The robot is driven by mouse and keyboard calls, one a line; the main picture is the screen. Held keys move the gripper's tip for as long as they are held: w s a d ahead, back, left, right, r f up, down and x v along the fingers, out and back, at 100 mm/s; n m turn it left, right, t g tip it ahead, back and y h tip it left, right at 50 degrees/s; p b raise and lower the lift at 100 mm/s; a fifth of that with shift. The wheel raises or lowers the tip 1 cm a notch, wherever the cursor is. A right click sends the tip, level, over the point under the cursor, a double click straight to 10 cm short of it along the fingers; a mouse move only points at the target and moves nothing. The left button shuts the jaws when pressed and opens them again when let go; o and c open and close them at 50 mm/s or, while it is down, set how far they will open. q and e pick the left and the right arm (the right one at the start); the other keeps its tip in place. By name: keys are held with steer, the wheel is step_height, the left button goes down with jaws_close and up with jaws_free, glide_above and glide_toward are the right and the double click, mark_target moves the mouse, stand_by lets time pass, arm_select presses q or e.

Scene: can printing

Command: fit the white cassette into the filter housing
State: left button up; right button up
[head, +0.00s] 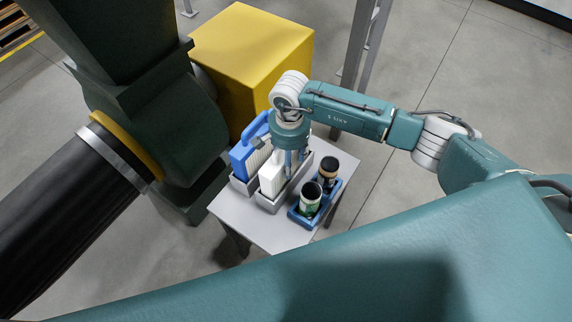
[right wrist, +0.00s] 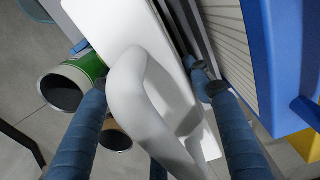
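The white cassette (head: 269,178) stands upright in a grey holder (head: 268,205) on a small table. My right gripper (head: 291,160) is over it, pointing down. In the right wrist view the white cassette (right wrist: 108,22) has a looped white handle (right wrist: 128,92). The fingers of my right gripper (right wrist: 150,92) are apart on either side of this handle, with gaps visible, so it looks open. A large dark green machine (head: 140,120) with a black duct stands at the left; I cannot make out a slot for the cassette on it. My left gripper is not in view.
A blue cassette (head: 240,160) with a blue handle stands in a holder just left of the white one. A blue tray (head: 297,219) holds a green can (head: 310,203) and a dark jar (head: 328,170). A yellow box (head: 255,50) is behind. The table (head: 245,222) front is clear.

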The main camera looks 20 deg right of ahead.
steer(key=c, duration=0.8)
steer(key=shift+w+r, duration=0.1)
step_height(320, 180, up, 20)
steer(key=b, duration=0.5)
steer(key=s+d+f+n, duration=0.1)
steer(key=s+d+n, duration=0.2)
steer(key=s+n, duration=0.7)
steer(key=s, duration=0.3)
steer(key=shift+d, duration=0.25)
steer(key=shift+s+a+f, duration=0.1)
steer(key=shift+s+f, duration=0.05)
steer(key=shift+f, duration=0.05)
